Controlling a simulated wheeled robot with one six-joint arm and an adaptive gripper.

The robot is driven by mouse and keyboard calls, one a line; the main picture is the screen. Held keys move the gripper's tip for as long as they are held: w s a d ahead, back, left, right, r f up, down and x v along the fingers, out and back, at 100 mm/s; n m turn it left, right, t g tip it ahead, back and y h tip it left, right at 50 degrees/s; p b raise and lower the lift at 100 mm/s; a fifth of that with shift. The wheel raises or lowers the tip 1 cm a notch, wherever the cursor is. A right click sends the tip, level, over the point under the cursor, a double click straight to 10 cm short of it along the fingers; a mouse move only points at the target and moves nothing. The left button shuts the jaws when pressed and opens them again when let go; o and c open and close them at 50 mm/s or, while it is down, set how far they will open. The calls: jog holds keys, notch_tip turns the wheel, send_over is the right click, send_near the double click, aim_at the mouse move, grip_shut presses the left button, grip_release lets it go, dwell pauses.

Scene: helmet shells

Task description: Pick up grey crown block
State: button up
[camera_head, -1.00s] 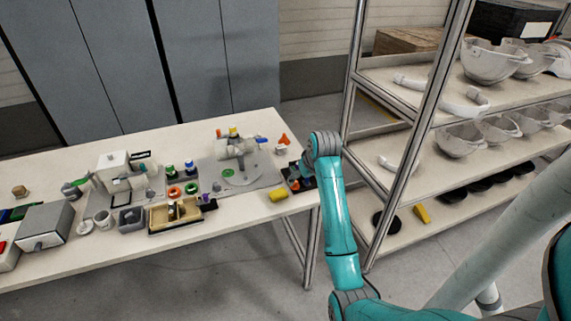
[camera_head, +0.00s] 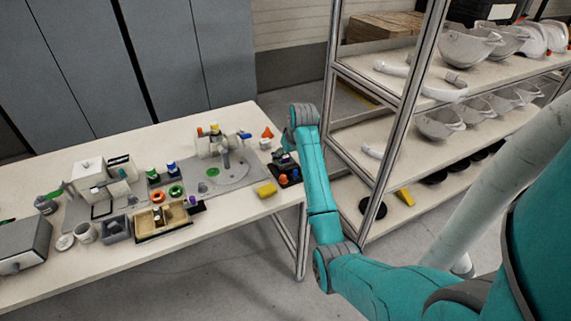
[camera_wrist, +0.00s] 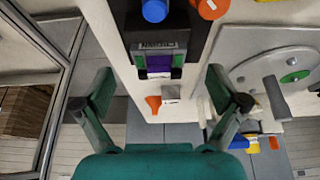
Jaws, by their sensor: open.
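My gripper (camera_wrist: 159,80) is open in the wrist view, its two green fingers spread wide and empty. Between and beyond them is a dark holder with a grey lettered block (camera_wrist: 158,46) and a purple piece (camera_wrist: 158,65) in it. A small pale grey block (camera_wrist: 171,93) lies on the table next to an orange cone (camera_wrist: 153,103). I cannot tell for sure which grey piece is the crown block. In the head view the dark tray (camera_head: 291,180) sits at the table's right end, partly behind my gripper (camera_head: 283,157).
A blue knob (camera_wrist: 154,10) and an orange knob (camera_wrist: 211,8) stand near the holder. A yellow block (camera_head: 265,189) lies near the table's front edge. A grey plate with a fixture (camera_head: 232,172) is to the left. A shelf rack (camera_head: 398,150) with helmet shells stands close on the right.

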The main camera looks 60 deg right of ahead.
aim_at(287, 159)
jog(key=shift+x, duration=1.85)
jog(key=shift+w+d+r, duration=0.1)
jog(key=shift+w, duration=0.05)
jog(key=c, duration=1.2)
jog(key=shift+c, duration=0.2)
